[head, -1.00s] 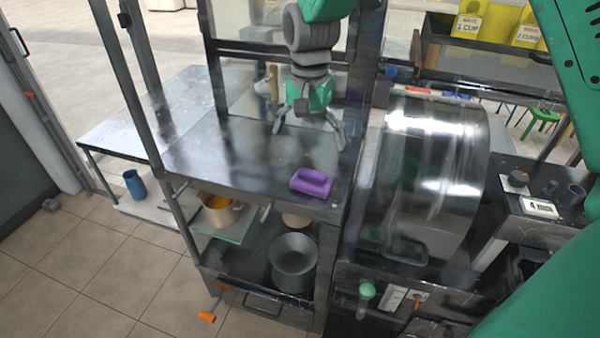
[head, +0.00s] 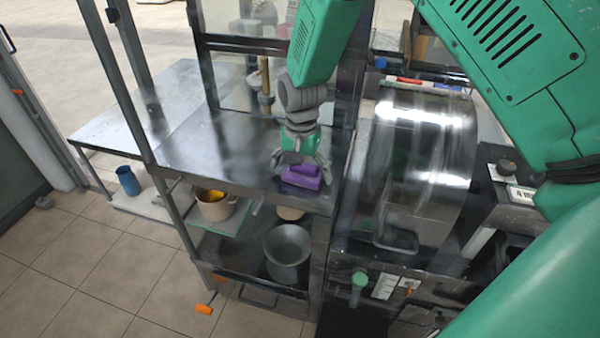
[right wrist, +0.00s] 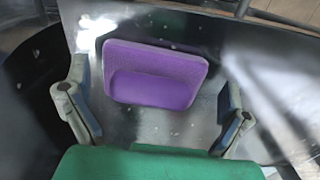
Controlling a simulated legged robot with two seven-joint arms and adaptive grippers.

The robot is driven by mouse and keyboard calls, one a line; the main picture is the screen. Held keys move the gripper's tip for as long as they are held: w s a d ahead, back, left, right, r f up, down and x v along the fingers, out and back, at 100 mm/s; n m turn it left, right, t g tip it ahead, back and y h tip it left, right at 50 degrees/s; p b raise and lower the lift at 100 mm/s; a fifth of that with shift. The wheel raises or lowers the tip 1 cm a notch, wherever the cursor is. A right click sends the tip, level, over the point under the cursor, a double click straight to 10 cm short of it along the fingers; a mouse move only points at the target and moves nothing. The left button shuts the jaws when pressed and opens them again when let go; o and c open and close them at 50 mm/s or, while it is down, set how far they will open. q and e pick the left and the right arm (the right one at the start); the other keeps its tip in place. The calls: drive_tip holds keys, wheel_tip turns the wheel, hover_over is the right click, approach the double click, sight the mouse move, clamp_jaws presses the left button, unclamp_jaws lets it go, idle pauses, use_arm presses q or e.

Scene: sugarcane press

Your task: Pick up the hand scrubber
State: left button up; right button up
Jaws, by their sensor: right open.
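The hand scrubber (head: 301,177) is a purple block with a raised grip. It lies on the dark metal top of the cabinet (head: 215,150), near its front right edge. My right gripper (head: 302,168) is over the scrubber, with its fingers spread on either side of it. In the right wrist view the scrubber (right wrist: 153,75) lies between the two open fingers (right wrist: 152,112), with visible gaps on both sides and nothing gripped. My left gripper is not in view.
A shiny metal drum (head: 415,170) stands right of the cabinet. A grey pot (head: 287,252) and a beige pot (head: 214,206) sit on shelves below. A glass-paned frame rises behind the top. The left part of the top is clear.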

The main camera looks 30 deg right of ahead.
sight(304, 164)
drive_tip(key=shift+s+d, duration=0.1)
drive_tip(key=shift+d, duration=0.25)
drive_tip(key=shift+c, duration=0.8)
drive_tip(key=shift+d, duration=0.3)
drive_tip(key=c, duration=1)
drive_tip(key=shift+a, duration=0.25)
drive_tip(key=shift+a+r, duration=0.1)
drive_tip(key=shift+r, duration=0.15)
wheel_tip(304, 164, up, 10)
drive_tip(key=shift+f+b, duration=0.25)
drive_tip(key=shift+b, duration=0.1)
